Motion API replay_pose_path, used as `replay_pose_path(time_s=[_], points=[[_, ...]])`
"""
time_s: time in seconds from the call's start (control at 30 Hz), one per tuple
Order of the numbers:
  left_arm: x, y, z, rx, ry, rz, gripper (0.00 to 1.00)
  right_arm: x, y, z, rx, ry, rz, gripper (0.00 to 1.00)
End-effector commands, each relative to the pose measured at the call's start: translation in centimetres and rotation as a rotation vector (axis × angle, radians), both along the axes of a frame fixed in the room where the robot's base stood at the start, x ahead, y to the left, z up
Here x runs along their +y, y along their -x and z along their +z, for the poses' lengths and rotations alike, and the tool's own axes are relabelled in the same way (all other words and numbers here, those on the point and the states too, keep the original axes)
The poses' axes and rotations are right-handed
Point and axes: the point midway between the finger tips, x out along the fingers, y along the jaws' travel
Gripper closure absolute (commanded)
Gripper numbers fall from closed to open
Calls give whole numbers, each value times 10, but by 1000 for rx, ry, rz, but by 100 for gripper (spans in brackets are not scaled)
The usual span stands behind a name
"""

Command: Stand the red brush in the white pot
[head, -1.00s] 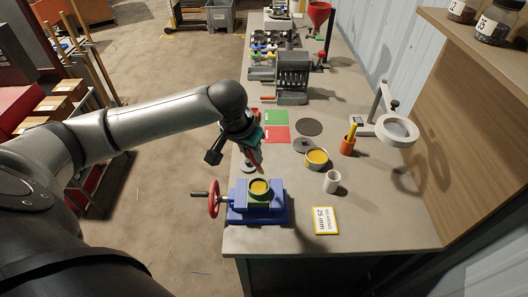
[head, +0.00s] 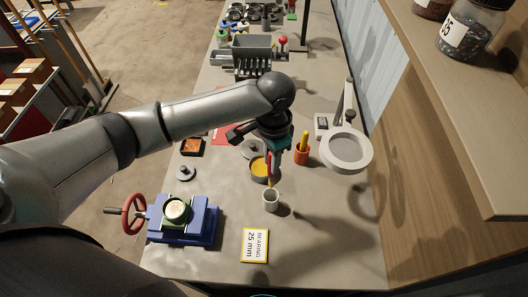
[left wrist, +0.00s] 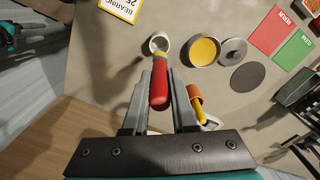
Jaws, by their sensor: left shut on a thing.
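The white pot (head: 271,200) stands upright on the bench, and its open mouth shows in the left wrist view (left wrist: 159,42). My left gripper (head: 273,172) is just above and behind the pot in the head view. It is shut on the red brush (left wrist: 159,90), whose thick red handle lies between the two fingers in the left wrist view. The brush's far end overlaps the pot's near rim in that view; I cannot tell whether it is inside the mouth or still above it. My right gripper is in neither view.
A tin of yellow stuff (head: 259,169) stands close behind the pot. An orange cup (head: 301,157) with a yellow-handled tool and a ring magnifier (head: 346,149) are to the right. A blue vise (head: 184,225) and a bearing card (head: 255,245) are nearer. Bench right of the card is clear.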

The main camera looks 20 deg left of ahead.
Motion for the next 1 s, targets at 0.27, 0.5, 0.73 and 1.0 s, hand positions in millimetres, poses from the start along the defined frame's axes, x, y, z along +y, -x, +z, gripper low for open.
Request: replay_pose_path(time_s=[0.27, 0.5, 0.73, 1.0], points=[[-2, 1, -10, 5, -2, -10, 100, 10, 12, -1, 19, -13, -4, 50], [-2, 1, -30, 4, -3, -9, 100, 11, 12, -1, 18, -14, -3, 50], [-2, 1, -49, 4, -1, -9, 100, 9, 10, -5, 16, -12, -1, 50], [-2, 0, -70, 2, -1, -10, 100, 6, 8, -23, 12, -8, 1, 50]])
